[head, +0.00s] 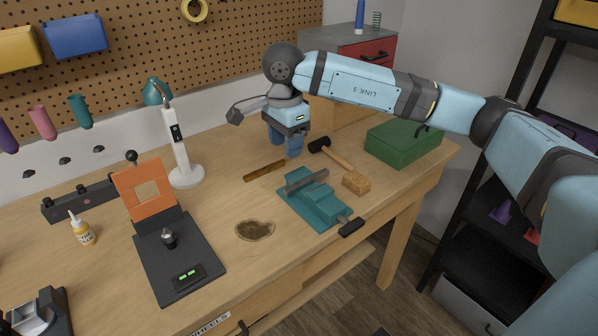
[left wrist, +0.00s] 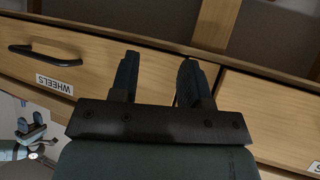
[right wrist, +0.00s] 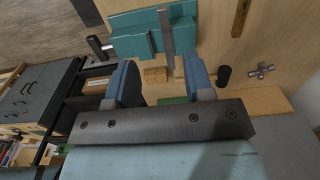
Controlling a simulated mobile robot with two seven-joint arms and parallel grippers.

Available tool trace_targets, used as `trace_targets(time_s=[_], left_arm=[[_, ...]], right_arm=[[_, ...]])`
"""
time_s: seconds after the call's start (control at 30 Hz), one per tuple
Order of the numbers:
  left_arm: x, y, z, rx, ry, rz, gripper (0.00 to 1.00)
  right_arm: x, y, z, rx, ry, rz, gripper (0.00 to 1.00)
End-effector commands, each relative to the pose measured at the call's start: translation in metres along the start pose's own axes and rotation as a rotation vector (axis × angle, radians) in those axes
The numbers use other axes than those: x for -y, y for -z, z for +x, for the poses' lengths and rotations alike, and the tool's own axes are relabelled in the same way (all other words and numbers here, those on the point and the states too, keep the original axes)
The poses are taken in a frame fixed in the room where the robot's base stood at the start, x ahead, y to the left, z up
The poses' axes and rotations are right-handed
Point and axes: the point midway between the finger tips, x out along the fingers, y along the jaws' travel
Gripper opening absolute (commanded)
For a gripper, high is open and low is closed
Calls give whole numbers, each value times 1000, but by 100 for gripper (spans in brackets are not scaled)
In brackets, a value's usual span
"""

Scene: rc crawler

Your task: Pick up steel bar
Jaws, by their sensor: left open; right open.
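The steel bar (head: 306,181) is a thin grey bar lying across the teal vise (head: 313,206) on the workbench. In the right wrist view the bar (right wrist: 167,38) shows beyond the fingertips, across the teal vise (right wrist: 129,38). My right gripper (head: 282,148) is open and empty, pointing down over the bench, behind the bar and apart from it. It also shows in the right wrist view (right wrist: 159,70). My left gripper (left wrist: 160,78) is open and empty in front of the drawer fronts; the head view does not show it.
A hammer (head: 339,157), a brown block (head: 356,184) and a brown strip (head: 264,171) lie near the vise. A green box (head: 403,141) stands at right. A dark stand with an orange plate (head: 146,188) and a white lamp (head: 181,150) are at left.

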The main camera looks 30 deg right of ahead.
Motion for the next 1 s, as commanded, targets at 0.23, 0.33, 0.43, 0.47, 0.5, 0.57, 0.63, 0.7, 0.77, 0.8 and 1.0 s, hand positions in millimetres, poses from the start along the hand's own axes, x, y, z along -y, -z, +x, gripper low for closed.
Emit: trace_targets(time_s=[0.23, 0.33, 0.43, 0.47, 0.5, 0.57, 0.63, 0.7, 0.77, 0.8, 1.0], left_arm=[[-6, -17, -8, 31, -12, 4, 43], [-4, -13, -7, 26, -12, 9, 43], [-3, -10, -6, 19, -11, 12, 43], [-3, -9, -6, 18, -11, 13, 43], [-2, -9, -6, 17, -10, 13, 43], [-2, -8, -6, 16, -9, 13, 43], [-2, -7, -6, 15, -8, 13, 43], [-2, -6, -6, 14, -7, 12, 43], [-2, -5, -7, 12, -7, 11, 43], [-2, -4, -7, 11, -7, 10, 43], [-4, -3, -7, 7, -6, 3, 43]], right_arm=[[-1, -1, 51, 1, -6, 0, 48], [0, -1, 66, 2, -4, 1, 48], [0, -1, 75, 3, -2, 0, 48], [0, -2, 76, 3, -2, 0, 48], [0, -2, 78, 3, -2, 0, 48], [1, -2, 80, 3, -2, 0, 48], [2, -2, 85, 3, -4, -1, 48], [3, -4, 93, 4, -4, -1, 48], [5, -4, 102, 3, -5, 0, 48], [7, -4, 108, 4, -5, 0, 48], [7, -4, 130, 4, -2, 0, 48]])
